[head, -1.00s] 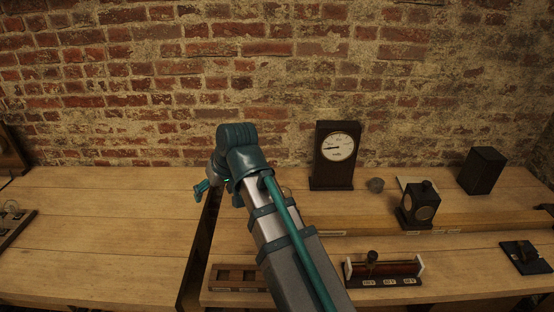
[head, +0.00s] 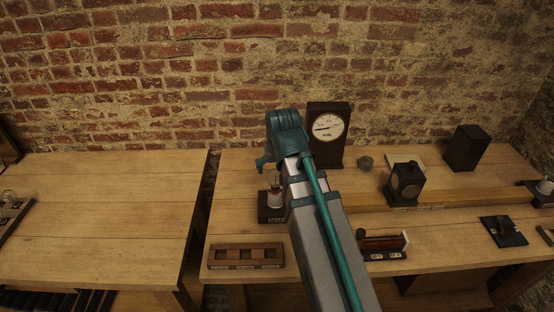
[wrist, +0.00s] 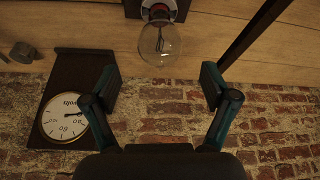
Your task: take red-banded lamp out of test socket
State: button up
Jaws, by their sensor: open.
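A clear glass lamp (wrist: 160,44) stands in the test socket, its bulb and filament plain in the wrist view; a reddish band (wrist: 158,9) shows at its neck. In the head view the lamp (head: 275,188) rises from the dark, labelled socket base (head: 271,209) on the bench, partly behind my arm. My gripper (wrist: 160,86) is open and empty. In the wrist view its two fingers lie either side of the lamp's line, apart from the glass, with the bulb just beyond the tips. In the head view one finger of my gripper (head: 264,163) shows above and left of the lamp.
A compartmented wooden tray (head: 246,257) lies at the bench front. A meter box (head: 405,184), a black box (head: 466,148) and a slide resistor (head: 384,245) stand to the right. A gap divides the bench from the left table (head: 95,215).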

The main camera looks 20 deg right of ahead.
aim_at(275, 170)
jog(key=shift+p+x, duration=0.3)
jog(key=shift+x, duration=2.5)
jog(key=c, duration=1.4)
jog(key=n+y+p, duration=0.1)
jog(key=n, duration=0.2)
jog(key=shift+r, duration=0.15)
jog(key=n, duration=0.1)
jog(key=n+y+p, duration=0.1)
jog(key=n, duration=0.1)
jog(key=shift+a+g, duration=0.25)
jog(key=shift+g, duration=0.05)
jog(key=shift+n, duration=0.3)
